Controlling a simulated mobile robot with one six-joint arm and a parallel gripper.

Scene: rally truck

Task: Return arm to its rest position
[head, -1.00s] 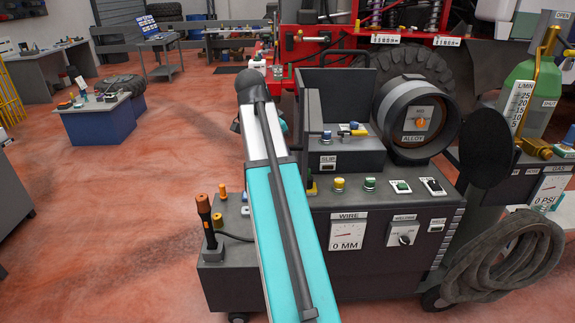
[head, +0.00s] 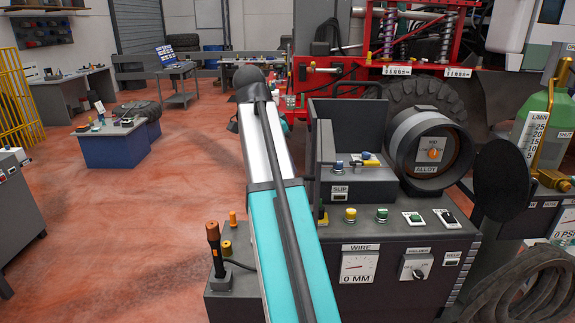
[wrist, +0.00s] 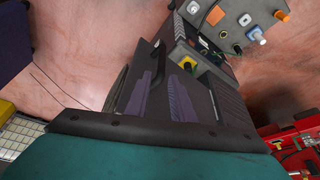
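My arm (head: 283,210), teal and silver with a black cable along it, reaches forward across the middle of the head view. Its far end is a dark rounded joint (head: 250,78), beside the left edge of the dark welding cart (head: 400,290). My gripper is hidden in the head view. In the wrist view, two purplish ribbed fingers of my gripper (wrist: 160,80) stand apart beyond a dark bolted bar and a teal casing. I see nothing held between them. The dark body of a machine shows behind the fingers.
The cart carries knobs, a wire gauge (head: 358,268) and a round alloy drum (head: 430,150). A green gas cylinder (head: 545,120) stands right, a red truck frame (head: 365,75) behind. A blue cabinet (head: 115,148) stands left. Red floor (head: 130,230) is clear left of the cart.

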